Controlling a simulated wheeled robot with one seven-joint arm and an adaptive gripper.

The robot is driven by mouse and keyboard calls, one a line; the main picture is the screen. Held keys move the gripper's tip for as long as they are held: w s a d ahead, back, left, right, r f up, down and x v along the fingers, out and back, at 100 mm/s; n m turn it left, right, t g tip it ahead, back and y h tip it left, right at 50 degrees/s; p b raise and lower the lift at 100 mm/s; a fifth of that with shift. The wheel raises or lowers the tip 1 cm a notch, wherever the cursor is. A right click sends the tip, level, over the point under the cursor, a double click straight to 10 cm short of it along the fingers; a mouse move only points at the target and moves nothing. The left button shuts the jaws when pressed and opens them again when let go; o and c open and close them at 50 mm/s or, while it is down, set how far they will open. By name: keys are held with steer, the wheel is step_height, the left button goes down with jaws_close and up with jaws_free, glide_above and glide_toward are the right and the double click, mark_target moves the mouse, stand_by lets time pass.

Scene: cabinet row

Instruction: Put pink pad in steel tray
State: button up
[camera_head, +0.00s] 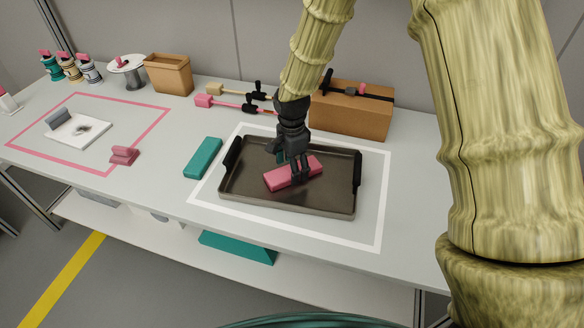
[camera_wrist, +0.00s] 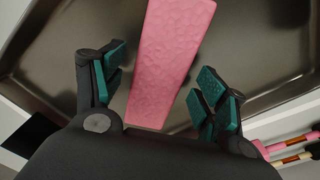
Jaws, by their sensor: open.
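The pink pad (camera_head: 293,174) lies inside the steel tray (camera_head: 240,190), near its middle. The tray is dark, with black handles at both ends, and sits within a white outline on the table. My gripper (camera_head: 290,165) is just above the pad in the head view. In the wrist view the pad (camera_wrist: 168,65) runs between the open fingers of my gripper (camera_wrist: 158,95), with a gap on each side. The tray's dark floor (camera_wrist: 240,50) shows around the pad there. Whether the pad lies fully flat is hard to tell.
A teal pad (camera_head: 202,158) lies just left of the tray. A brown box (camera_head: 350,112) and pink-ended clamps (camera_head: 235,103) stand behind it. A pink outline (camera_head: 150,124) at left holds a white plate (camera_head: 78,130), with a small pink block (camera_head: 124,156) near its corner.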

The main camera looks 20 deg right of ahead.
step_height(320, 180, up, 12)
steer(key=shift+f+b, duration=0.2)
steer(key=shift+b, duration=0.15)
